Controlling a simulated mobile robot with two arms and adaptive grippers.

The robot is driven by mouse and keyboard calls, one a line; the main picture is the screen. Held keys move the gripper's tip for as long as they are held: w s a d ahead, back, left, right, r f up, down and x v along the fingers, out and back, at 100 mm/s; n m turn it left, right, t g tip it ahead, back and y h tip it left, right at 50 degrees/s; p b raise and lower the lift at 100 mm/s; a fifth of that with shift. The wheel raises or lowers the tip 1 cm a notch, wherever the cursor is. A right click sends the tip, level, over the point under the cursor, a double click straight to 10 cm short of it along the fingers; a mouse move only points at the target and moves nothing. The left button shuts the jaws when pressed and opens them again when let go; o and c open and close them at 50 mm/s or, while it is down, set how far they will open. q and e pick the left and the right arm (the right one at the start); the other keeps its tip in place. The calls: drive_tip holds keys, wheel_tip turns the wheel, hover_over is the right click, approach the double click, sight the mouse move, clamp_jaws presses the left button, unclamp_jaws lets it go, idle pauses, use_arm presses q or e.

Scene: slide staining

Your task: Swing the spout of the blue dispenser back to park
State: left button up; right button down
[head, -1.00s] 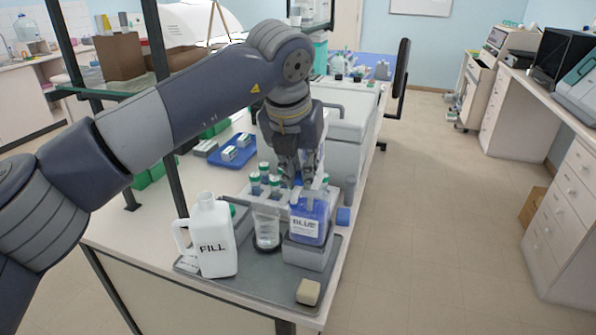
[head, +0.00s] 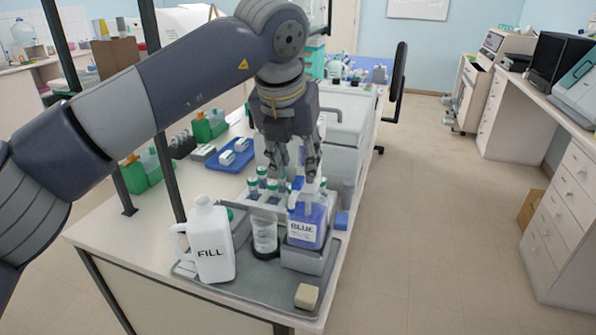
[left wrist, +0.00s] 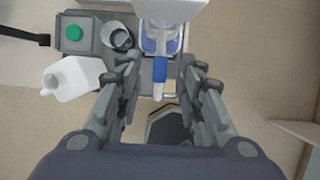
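The blue dispenser (head: 302,234), labelled BLUE, stands on a grey block (head: 309,261) at the tray's right side. In the left wrist view the dispenser (left wrist: 162,37) is at the top centre. Its blue spout (left wrist: 160,70) points down the picture, with a pale tip. My left gripper (head: 297,178) is above the dispenser with its fingers spread and nothing between them in the head view. In the left wrist view the fingers lie on both sides of the spout's line, apart from it. My right gripper is not in view.
A white FILL jug (head: 211,245) and a clear beaker (head: 264,235) stand left of the dispenser on the grey tray (head: 262,281). A cream block (head: 306,296) lies in front. Green-capped bottles (head: 262,183) stand behind. A blue piece (head: 342,220) is just right of the dispenser.

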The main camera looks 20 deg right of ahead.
use_arm(q)
drive_tip(key=v, duration=0.8)
